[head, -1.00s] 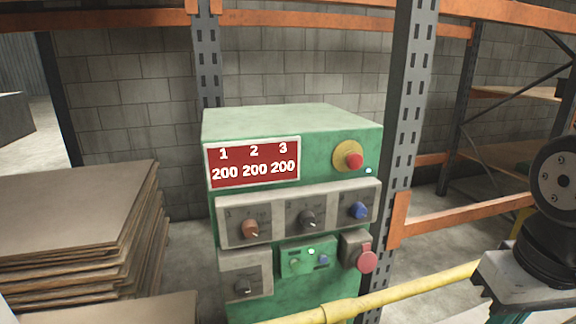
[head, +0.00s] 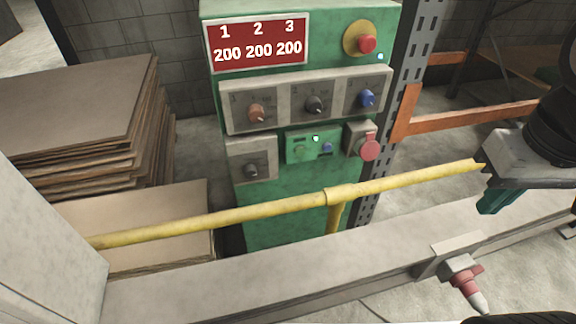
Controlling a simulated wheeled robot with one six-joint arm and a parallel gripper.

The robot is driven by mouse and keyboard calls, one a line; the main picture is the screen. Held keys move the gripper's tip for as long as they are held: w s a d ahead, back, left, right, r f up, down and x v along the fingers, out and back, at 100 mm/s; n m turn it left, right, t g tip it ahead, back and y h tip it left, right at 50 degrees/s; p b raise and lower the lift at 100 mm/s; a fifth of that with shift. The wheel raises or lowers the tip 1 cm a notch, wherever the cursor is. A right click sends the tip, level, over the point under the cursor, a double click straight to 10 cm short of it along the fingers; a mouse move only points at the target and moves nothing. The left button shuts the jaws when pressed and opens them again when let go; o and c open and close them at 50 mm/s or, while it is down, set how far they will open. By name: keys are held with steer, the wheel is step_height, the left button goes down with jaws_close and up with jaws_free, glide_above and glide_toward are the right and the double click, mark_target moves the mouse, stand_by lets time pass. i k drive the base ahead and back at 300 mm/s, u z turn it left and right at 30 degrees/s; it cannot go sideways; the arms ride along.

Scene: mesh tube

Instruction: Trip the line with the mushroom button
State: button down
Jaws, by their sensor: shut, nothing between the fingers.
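The red mushroom button (head: 367,44) sits on a round yellow plate (head: 352,36) at the upper right of the green cabinet's front (head: 290,203). It stands out and nothing covers it. My gripper (head: 492,207) is at the right, with teal fingers pointing down below a grey body. The fingers look shut and empty. It is below and to the right of the button, well apart from it.
A yellow rail (head: 250,211) crosses in front of the cabinet. The cabinet also has a red display (head: 258,45) reading 200 three times, several knobs and a pinkish-red round part (head: 369,147). Stacked boards (head: 75,105) are left; a rack post (head: 412,85) stands right.

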mark_target(366, 43)
steer(key=z, duration=0.9)
steer(key=k, duration=0.75)
steer(key=u, duration=0.8)
steer(key=i, duration=0.5)
steer(key=u, duration=0.05)
